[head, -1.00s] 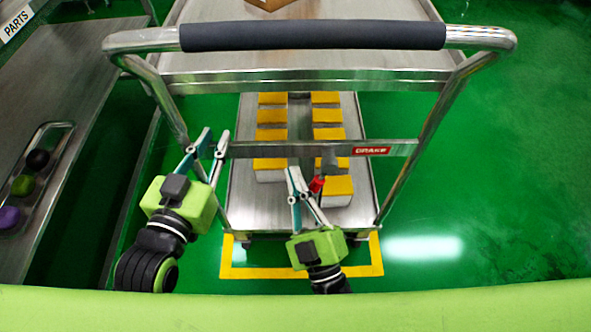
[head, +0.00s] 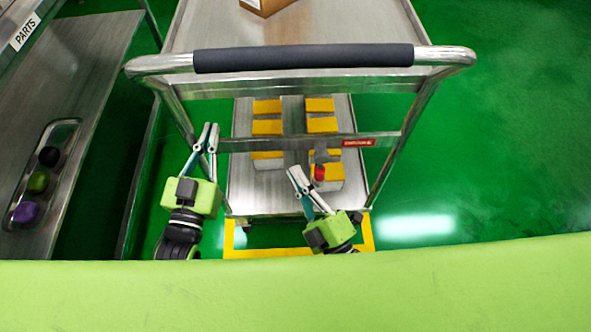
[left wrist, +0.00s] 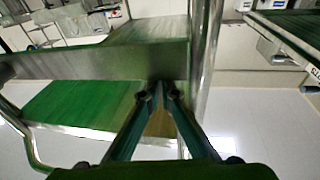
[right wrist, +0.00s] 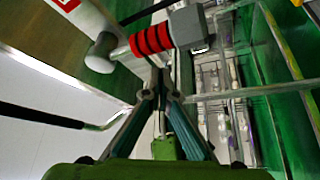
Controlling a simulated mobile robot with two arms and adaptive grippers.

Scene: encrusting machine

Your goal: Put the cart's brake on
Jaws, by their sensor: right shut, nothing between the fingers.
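The cart (head: 215,65) stands in front of me with its padded handle toward me. Its brake lever has a red grip (head: 319,172) below the crossbar (head: 262,145), near a red label (head: 358,142). In the right wrist view the grip is red with dark bands (right wrist: 151,39), between a grey block and a rounded metal knob. My right gripper (head: 300,178) is shut and empty, just left of the red grip; I cannot tell whether it touches. My left gripper (head: 208,132) is near the crossbar's left end and the left post; its fingertips are close together, and whether they are shut is unclear.
Several yellow-topped boxes (head: 267,127) stand on the cart's lower shelf. A cardboard box (head: 266,6) is on the top. Yellow tape (head: 368,235) marks the floor; green floor at right is clear.

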